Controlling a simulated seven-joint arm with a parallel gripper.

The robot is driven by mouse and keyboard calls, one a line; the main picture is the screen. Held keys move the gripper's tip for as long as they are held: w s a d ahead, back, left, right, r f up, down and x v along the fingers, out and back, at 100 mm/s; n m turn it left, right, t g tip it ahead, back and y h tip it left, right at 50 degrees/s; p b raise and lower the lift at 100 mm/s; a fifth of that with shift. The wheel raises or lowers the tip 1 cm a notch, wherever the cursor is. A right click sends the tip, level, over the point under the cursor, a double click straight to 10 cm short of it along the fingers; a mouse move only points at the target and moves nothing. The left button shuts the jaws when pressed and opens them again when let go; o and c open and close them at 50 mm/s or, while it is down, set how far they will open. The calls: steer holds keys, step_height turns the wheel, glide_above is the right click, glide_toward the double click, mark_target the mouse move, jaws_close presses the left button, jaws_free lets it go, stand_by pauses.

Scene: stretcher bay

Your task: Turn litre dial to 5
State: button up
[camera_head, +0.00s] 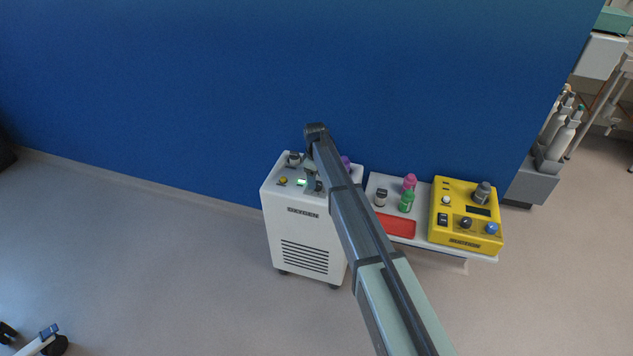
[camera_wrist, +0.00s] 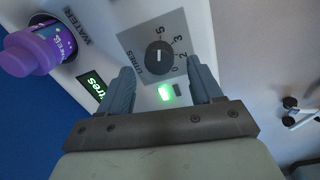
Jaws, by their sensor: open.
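The litre dial (camera_wrist: 159,58) is a round black knob on a grey plate marked LITRES, with 0, 2, 3 and 5 beside it, in the wrist view. Its white line stands roughly upright in the picture, in line with the 5; I cannot tell for certain which end is the pointer. My gripper (camera_wrist: 162,80) is open, its two fingers apart on either side of the space just below the dial, with nothing between them. In the head view my gripper (camera_head: 312,176) is over the top panel of the white oxygen machine (camera_head: 300,228), and my arm partly hides that panel.
A purple water bottle (camera_wrist: 32,52) and a green-lit display (camera_wrist: 92,90) are left of the dial; a green-lit switch (camera_wrist: 167,92) is below it. A side table holds small bottles, a red tray (camera_head: 397,226) and a yellow device (camera_head: 462,213). A blue wall (camera_head: 220,100) stands behind.

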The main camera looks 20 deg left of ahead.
step_height(320, 180, up, 11)
steer(key=shift+s, duration=0.25)
steer(key=shift+r, duration=0.1)
stand_by(0.5)
steer(key=s+d+f+m+g, duration=0.2)
steer(key=s+d+f+m, duration=1)
steer(key=s+d+f, duration=1.5)
steer(key=s+d+f+m+g, duration=0.1)
steer(key=s+d+f, duration=0.2)
steer(key=s+d, duration=0.3)
steer(key=s+d+f+m+g, duration=0.1)
steer(key=s+d+f, duration=0.3)
steer(key=s, duration=1.1)
steer(key=s+d+f+m+g, duration=0.2)
steer(key=s+d+f+g, duration=0.1)
steer(key=s+d, duration=0.5)
steer(key=s+f, duration=0.1)
steer(key=s, duration=0.1)
steer(key=shift+s+f, duration=0.15)
steer(key=shift+s, duration=0.25)
